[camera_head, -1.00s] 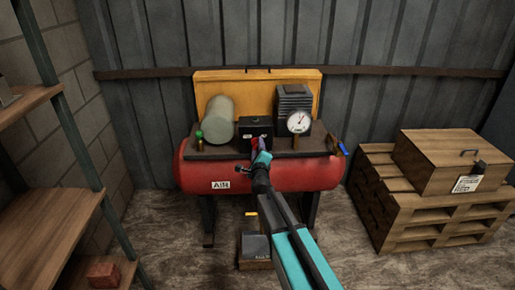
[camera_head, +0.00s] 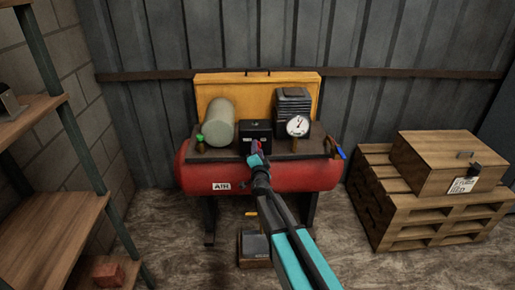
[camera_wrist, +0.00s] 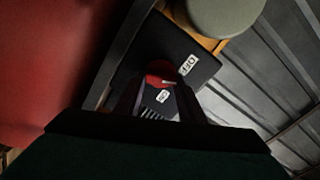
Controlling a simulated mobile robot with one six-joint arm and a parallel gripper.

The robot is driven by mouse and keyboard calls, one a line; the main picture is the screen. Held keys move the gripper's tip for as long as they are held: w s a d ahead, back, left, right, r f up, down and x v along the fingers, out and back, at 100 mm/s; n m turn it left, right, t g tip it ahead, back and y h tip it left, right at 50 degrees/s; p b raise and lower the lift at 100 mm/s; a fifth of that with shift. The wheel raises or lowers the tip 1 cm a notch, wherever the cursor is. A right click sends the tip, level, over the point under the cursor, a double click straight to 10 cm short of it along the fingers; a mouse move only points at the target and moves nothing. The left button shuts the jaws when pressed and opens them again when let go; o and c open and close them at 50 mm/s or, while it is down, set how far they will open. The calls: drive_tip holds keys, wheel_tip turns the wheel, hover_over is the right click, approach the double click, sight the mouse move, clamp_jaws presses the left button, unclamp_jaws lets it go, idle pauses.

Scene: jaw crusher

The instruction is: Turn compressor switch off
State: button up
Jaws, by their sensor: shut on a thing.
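The compressor's black switch box (camera_head: 256,131) stands on the deck above the red air tank. In the wrist view the box (camera_wrist: 170,45) shows an OFF label (camera_wrist: 187,65), an ON label (camera_wrist: 163,96) and a red switch knob (camera_wrist: 160,70) with a pale pointer mark. My gripper (camera_wrist: 158,86) has its two dark fingers on either side of the knob and is shut on it. In the head view my gripper (camera_head: 257,152) is at the front of the box and hides part of it. The fingers cover the knob's sides.
The red tank (camera_head: 310,177) lies below the deck, with a grey-green cylinder (camera_head: 220,122) and a round gauge (camera_head: 298,125) beside the box. Wooden shelves (camera_head: 50,235) stand at left. A pallet stack (camera_head: 385,205) with a wooden crate (camera_head: 440,160) stands at right.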

drive_tip(key=n+p, duration=0.1)
drive_tip(key=n, duration=0.2)
drive_tip(key=shift+n+p, duration=0.3)
drive_tip(key=shift+p, duration=0.05)
idle(0.3)
drive_tip(key=o, duration=1)
drive_tip(key=shift+a, duration=0.1)
drive_tip(key=shift+o, duration=0.2)
drive_tip(key=shift+s, duration=0.15)
drive_tip(key=s+b, duration=0.1)
drive_tip(key=s, duration=1.2)
drive_tip(key=shift+s, duration=0.3)
